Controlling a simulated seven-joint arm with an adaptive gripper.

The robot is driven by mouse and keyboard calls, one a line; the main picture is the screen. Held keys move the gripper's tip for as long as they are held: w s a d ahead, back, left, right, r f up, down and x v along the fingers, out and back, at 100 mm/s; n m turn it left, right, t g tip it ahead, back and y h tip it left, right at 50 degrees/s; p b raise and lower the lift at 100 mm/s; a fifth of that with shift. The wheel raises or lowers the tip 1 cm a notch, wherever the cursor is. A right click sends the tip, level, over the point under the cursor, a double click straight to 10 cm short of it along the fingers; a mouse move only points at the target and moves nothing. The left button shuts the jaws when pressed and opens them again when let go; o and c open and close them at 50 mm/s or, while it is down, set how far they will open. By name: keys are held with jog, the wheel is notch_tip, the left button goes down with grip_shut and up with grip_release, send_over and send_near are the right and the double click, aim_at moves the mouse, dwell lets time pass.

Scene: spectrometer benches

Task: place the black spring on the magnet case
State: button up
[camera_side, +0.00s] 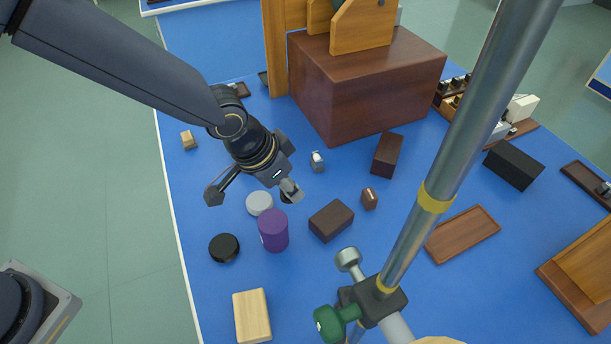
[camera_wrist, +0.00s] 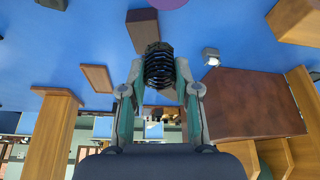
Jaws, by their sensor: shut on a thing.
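The black spring (camera_wrist: 159,66) shows in the wrist view as a stack of dark coils between my fingertips. My gripper (camera_wrist: 159,74) is shut on it, with one finger at each side. In the side view my gripper (camera_side: 288,189) is above the blue table, near the purple cylinder; the spring is mostly hidden there. The large reddish-brown box (camera_side: 365,85) stands at the back, with wooden uprights beside and on it; it also shows in the wrist view (camera_wrist: 248,105). I cannot tell from any marking whether it or a smaller dark brown block (camera_side: 331,220) is the magnet case.
Near my gripper stand a purple cylinder (camera_side: 273,230), a grey disc (camera_side: 259,203) and a black disc (camera_side: 224,248). A metal post (camera_side: 470,130) with a green-knobbed clamp (camera_side: 335,320) rises in front. A shallow brown tray (camera_side: 462,234) lies to the right.

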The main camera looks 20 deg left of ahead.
jog(key=w+a+r+n+y, duration=0.1)
jog(key=w+a+r+n, duration=0.1)
jog(key=a, duration=0.6)
jog(key=w+a+r+n+t+y, duration=0.1)
jog(key=w+a+r+n, duration=0.1)
jog(key=a, duration=0.6)
jog(key=w+a+r+n, duration=0.2)
jog(key=w+a+n, duration=0.1)
jog(key=a, duration=0.4)
jog(key=w+f, duration=0.3)
jog(key=w, duration=0.1)
jog(key=w+f, duration=0.3)
jog(key=w, duration=0.1)
jog(key=w+f, duration=0.3)
jog(key=w, duration=0.1)
jog(key=shift+w+d, duration=0.15)
jog(key=shift+w+f, duration=0.55)
jog(key=shift+f, duration=1.6)
jog(key=shift+f, duration=0.1)
jog(key=o, duration=0.9)
jog(key=shift+o, duration=0.2)
